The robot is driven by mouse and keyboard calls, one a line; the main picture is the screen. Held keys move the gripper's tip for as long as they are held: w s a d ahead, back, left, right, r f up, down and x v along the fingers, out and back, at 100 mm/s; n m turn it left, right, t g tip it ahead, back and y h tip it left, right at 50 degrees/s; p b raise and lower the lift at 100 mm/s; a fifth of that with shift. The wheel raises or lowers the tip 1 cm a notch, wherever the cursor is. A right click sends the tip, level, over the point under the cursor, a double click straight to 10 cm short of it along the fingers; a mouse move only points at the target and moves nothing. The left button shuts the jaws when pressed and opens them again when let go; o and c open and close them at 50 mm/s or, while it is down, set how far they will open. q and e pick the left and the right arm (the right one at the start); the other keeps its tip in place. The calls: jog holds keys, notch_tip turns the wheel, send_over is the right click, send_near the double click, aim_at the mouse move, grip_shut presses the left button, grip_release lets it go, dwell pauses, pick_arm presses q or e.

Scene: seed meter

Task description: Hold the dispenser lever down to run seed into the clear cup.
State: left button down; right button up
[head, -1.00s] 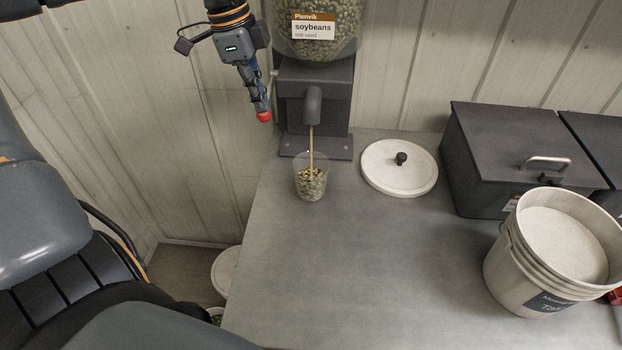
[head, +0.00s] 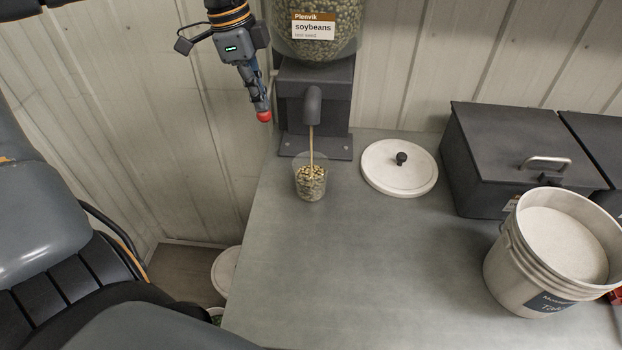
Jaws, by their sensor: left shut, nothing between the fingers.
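The dispenser (head: 315,85) stands at the back of the bench, with a clear hopper of soybeans (head: 318,38) above a dark body and spout (head: 312,106). A thin stream of seed (head: 311,142) runs from the spout into the clear cup (head: 311,180), which stands upright below it and is partly filled. My left gripper (head: 260,104) is shut, pointing down at the dispenser's left side. Its fingertips meet the red knob of the lever (head: 264,116) from above; the rest of the lever is mostly hidden. My right gripper is out of view.
A round white lid (head: 399,168) with a black knob lies right of the cup. A dark lidded box (head: 520,150) and a white bucket (head: 515,265) of pale material stand at the right. The bench's middle and front (head: 350,270) are clear.

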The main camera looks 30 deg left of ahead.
pick_arm(q)
notch_tip(320, 180, up, 9)
jog(key=p, duration=0.5)
dwell(0.9)
